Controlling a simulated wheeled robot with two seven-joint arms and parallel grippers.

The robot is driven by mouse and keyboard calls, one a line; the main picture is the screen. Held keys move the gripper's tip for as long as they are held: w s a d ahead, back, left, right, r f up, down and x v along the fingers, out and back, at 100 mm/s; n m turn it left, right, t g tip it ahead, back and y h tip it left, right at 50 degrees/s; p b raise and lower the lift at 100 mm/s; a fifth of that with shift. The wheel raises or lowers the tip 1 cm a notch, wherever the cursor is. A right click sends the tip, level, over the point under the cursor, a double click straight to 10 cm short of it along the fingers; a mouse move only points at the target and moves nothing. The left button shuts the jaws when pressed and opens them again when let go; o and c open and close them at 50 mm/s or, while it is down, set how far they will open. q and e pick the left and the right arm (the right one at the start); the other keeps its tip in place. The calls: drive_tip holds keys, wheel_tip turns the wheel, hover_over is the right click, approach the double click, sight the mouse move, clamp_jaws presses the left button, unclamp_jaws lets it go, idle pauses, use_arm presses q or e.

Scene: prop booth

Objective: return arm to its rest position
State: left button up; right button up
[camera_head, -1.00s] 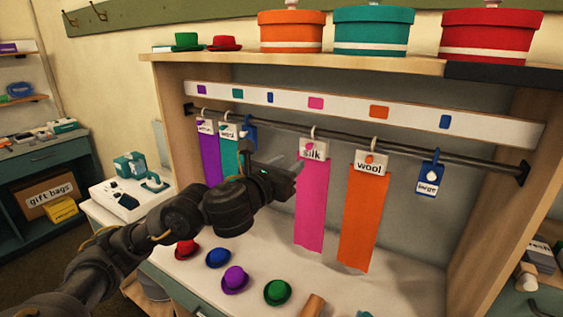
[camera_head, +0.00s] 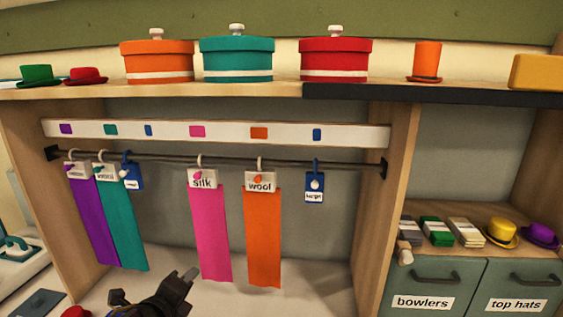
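My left gripper (camera_head: 184,281) is low in the head view, its arm coming up from the bottom edge. Its fingers point up and to the right, over the pale booth counter, in front of and below the hanging cloths. Nothing shows held in it, but the gap between its fingers is too small to make out. My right gripper is out of view. On the rail (camera_head: 225,161) hang a purple cloth (camera_head: 92,220), a teal cloth (camera_head: 125,225), a pink "silk" cloth (camera_head: 210,235) and an orange "wool" cloth (camera_head: 262,240), apart from the gripper.
A blue tag (camera_head: 314,187) hangs at the rail's right. Round boxes, such as the red one (camera_head: 336,62), and small hats stand on the top shelf (camera_head: 270,91). Drawers labelled "bowlers" (camera_head: 423,302) and "top hats" are at right. A red hat (camera_head: 76,312) shows at bottom left.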

use_arm(q)
drive_tip(key=s+a+f+n+g+y, duration=0.1)
drive_tip(key=s+f+n+g, duration=0.4)
drive_tip(key=s+f+n, duration=0.75)
drive_tip(key=s+a+f+n+g, duration=0.2)
drive_tip(key=s+f+n+g, duration=0.3)
drive_tip(key=s+f+n, duration=0.75)
drive_tip(key=s+f+m+g+b, duration=0.1)
drive_tip(key=s+f, duration=0.2)
drive_tip(key=f, duration=1.1)
drive_tip(key=s+f+m+g+b, duration=0.1)
drive_tip(key=s+f+m, duration=0.1)
drive_tip(key=f, duration=1.1)
drive_tip(key=s+a+f+b, duration=0.1)
drive_tip(key=s+a+f, duration=0.1)
drive_tip(key=s+f, duration=1.5)
drive_tip(key=shift+a+f+g, duration=0.35)
drive_tip(key=shift+f+g, duration=0.05)
drive_tip(key=shift+f, duration=0.15)
